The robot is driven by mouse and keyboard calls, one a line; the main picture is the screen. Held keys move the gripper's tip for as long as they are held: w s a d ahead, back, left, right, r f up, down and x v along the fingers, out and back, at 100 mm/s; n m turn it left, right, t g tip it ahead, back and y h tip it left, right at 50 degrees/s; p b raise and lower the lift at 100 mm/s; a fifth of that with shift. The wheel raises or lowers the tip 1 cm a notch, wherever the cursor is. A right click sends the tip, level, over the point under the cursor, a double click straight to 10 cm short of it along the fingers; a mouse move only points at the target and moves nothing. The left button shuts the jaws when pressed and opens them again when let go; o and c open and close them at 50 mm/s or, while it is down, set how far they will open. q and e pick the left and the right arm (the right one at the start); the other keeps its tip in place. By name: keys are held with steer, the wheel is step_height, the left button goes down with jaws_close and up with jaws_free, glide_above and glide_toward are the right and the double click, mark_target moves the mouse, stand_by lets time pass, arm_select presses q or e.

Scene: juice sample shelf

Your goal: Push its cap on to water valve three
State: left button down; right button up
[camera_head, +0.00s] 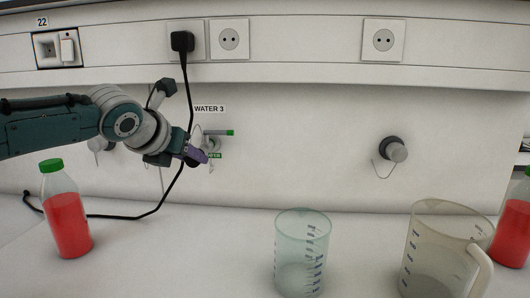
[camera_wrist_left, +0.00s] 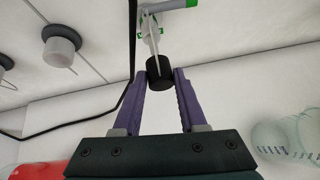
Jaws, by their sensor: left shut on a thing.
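My left gripper (camera_head: 197,156) is in front of the wall just below and left of water valve three (camera_head: 213,142), which has a green-tipped lever and sits under the label WATER 3. In the left wrist view the purple fingers (camera_wrist_left: 160,76) are shut on a black cap (camera_wrist_left: 159,73). The valve (camera_wrist_left: 155,22) shows right beyond the cap, with a thin strip or cord running down to it. I cannot tell whether the cap touches the valve's outlet. In the head view the fingers mostly hide the cap. My right gripper is not in view.
A black plug's cable (camera_head: 186,95) hangs close by the gripper. A red juice bottle (camera_head: 66,215) stands at left, a clear beaker (camera_head: 301,250) in the middle, a handled jug (camera_head: 436,250) and another red bottle (camera_head: 513,225) at right. A grey wall fitting (camera_head: 394,150) is at right.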

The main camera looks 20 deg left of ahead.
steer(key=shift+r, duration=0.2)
arm_select(q)
steer(key=shift+w, duration=0.2)
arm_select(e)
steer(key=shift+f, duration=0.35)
arm_select(q)
steer(key=shift+w+a+b, duration=0.25)
steer(key=shift+w+b, duration=0.7)
steer(key=shift+b, duration=0.65)
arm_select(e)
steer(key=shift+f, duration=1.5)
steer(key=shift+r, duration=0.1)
arm_select(q)
steer(key=shift+d+n+y+p, duration=0.1)
steer(key=shift+n+y+p, duration=0.3)
steer(key=shift+p, duration=0.05)
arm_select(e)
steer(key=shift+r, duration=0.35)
arm_select(q)
steer(key=shift+w+a+b, duration=0.2)
steer(key=shift+w+b, duration=0.45)
steer(key=shift+b, duration=0.75)
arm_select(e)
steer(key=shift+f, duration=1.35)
arm_select(q)
steer(key=shift+f+b, duration=0.2)
steer(key=shift+b, duration=0.25)
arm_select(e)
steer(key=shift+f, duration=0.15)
